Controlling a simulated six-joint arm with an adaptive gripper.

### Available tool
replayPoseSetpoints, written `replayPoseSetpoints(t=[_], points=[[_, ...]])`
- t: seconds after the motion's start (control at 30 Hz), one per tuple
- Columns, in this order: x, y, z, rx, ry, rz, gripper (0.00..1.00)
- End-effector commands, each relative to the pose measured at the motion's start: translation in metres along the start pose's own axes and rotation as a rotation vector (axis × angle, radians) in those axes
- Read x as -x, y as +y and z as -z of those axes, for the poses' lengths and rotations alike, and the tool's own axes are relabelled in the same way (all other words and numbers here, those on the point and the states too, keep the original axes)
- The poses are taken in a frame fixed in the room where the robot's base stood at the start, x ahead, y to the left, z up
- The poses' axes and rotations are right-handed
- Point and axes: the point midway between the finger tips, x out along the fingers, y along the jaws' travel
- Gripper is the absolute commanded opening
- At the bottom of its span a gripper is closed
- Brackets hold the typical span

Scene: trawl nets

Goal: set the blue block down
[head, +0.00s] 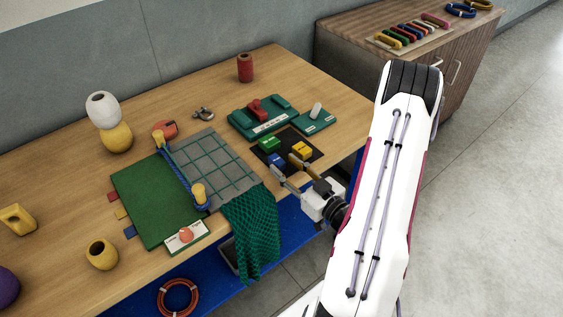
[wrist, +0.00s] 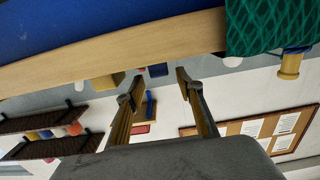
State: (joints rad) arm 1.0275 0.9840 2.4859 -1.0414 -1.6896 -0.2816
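The blue block (head: 277,160) sits on the near left part of a black mat (head: 288,164), in the head view. A green block (head: 269,143) and a yellow block (head: 302,149) are on the same mat. My gripper (head: 284,164) is at the table's front edge, just in front of the blue block. Its two fingers are spread apart, with nothing visible held between them. The wrist view looks upside down at the table edge; the open fingers (wrist: 154,86) have a small blue patch (wrist: 158,70) beyond them, likely the block. Contact cannot be told.
Left of my gripper, a green net (head: 252,228) hangs over the table edge (wrist: 120,55). A teal tray (head: 262,117) with a red piece is behind the mat. A green board (head: 150,205) lies farther left. Open floor is at right.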

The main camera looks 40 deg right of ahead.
Motion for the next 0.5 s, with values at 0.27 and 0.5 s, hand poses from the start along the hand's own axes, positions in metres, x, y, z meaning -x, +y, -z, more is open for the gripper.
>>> replayPoseSetpoints(t=[0.27,0.5], points=[[0.022,0.001,0.000,0.000,-0.001,-0.002,0.37],[0.029,0.000,0.000,-0.001,0.000,0.000,0.37]])
